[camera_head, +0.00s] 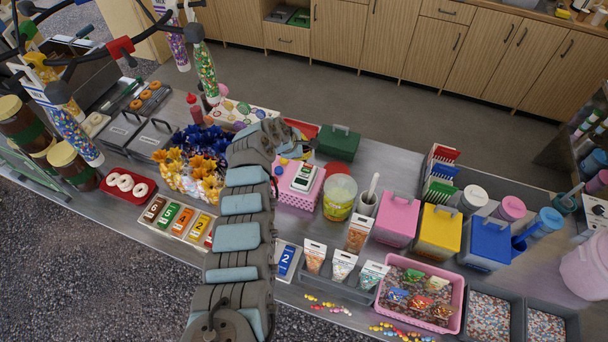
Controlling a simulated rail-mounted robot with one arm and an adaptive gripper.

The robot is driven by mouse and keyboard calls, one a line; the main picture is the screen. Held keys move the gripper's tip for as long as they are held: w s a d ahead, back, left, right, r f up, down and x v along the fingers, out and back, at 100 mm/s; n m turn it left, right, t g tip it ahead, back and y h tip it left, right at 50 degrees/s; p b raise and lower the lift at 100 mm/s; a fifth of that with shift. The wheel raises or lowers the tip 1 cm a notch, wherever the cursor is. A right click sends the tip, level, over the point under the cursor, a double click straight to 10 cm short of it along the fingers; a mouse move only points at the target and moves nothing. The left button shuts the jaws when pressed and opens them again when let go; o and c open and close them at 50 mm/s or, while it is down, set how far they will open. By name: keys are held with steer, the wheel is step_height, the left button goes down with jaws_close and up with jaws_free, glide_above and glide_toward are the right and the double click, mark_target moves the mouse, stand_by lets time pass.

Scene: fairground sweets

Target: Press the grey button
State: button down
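I cannot pick out a grey button for certain in the head view. A small white and green device (303,177) with a dark screen-like patch lies on a pink basket (298,195) in the middle of the counter; its keys are too small to make out. My arm reaches up from the bottom across the counter, and my gripper (290,138) is at its far end, above and slightly left of the device. The fingers are small and partly hidden by the arm, so their opening is unclear. Part of the counter behind the arm is hidden.
Yellow and blue flower-like sweets (195,165) stand left of my arm. A green box (338,142) and a clear tub (340,197) stand close to the basket on the right. Tall sweet tubes (205,72) rise at the back left. The floor behind the counter (340,100) is clear.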

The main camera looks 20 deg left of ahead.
steer(key=b, duration=0.8)
glide_toward(308, 170)
steer(key=shift+w+d+f, duration=0.3)
steer(key=shift+w+f, duration=0.25)
steer(key=shift+w, duration=0.15)
steer(key=shift+w+d+f, duration=0.35)
steer(key=shift+w+f, duration=0.25)
steer(key=shift+w, duration=0.1)
steer(key=shift+w+d+f, duration=0.3)
steer(key=shift+w+f, duration=0.25)
steer(key=shift+w, duration=0.15)
steer(key=shift+f, duration=0.5)
steer(key=shift+f, duration=0.2)
steer(key=shift+w+f, duration=0.1)
steer(key=shift+f, duration=0.1)
steer(key=shift+f+b, duration=0.4)
steer(key=shift+r, duration=0.15)
steer(key=shift+r+p, duration=0.65)
steer(key=shift+p, duration=0.3)
step_height(308, 170, up, 5)
steer(key=p, duration=0.5)
